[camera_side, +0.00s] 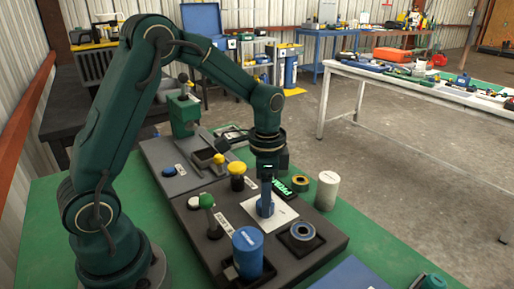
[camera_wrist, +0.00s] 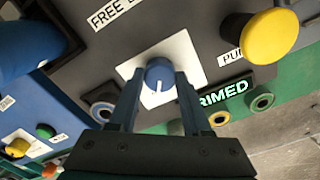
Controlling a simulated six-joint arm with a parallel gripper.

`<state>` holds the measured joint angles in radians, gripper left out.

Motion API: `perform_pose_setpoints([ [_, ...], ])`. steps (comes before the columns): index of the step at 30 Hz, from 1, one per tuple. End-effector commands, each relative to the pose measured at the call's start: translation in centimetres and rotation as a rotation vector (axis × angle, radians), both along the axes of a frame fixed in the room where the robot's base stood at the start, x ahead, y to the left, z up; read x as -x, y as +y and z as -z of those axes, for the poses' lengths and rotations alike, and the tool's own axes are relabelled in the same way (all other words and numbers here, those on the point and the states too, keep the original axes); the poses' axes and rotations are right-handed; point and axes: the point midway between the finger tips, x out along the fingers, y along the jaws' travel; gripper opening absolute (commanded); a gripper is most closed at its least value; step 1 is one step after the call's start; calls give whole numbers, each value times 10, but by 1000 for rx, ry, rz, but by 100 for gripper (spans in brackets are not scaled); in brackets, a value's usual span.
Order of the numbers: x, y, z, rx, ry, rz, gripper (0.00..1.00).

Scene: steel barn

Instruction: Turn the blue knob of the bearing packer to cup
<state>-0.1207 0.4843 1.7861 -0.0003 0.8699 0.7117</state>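The blue knob (camera_wrist: 159,74) of the bearing packer (camera_side: 290,255) sits on a white plate (camera_wrist: 190,55); a white line on the knob points toward the bottom of the wrist view. The plate's markings cannot be read. In the side view the knob (camera_side: 265,208) is under my gripper (camera_side: 266,192), which points down. In the wrist view the fingers of my gripper (camera_wrist: 159,80) stand on both sides of the knob, apart, with a small gap seeming to show. Contact cannot be told. A lit green sign reading "PRIMED" (camera_wrist: 224,95) is partly covered by a finger.
A yellow button (camera_side: 237,169), a green-topped lever (camera_side: 207,201) and a blue cylinder (camera_side: 248,250) stand left of the knob in the side view. A bearing ring (camera_side: 303,231) and a white cylinder (camera_side: 327,190) are at right.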

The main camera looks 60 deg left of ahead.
Motion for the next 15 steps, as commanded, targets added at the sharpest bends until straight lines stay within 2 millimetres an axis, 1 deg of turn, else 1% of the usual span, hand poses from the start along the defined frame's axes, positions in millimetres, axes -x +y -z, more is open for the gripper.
perform_pose_setpoints([
  [8,0,0,0,1,1,-16,0],
  [15,0,0,-1,0,1,-119,0],
])
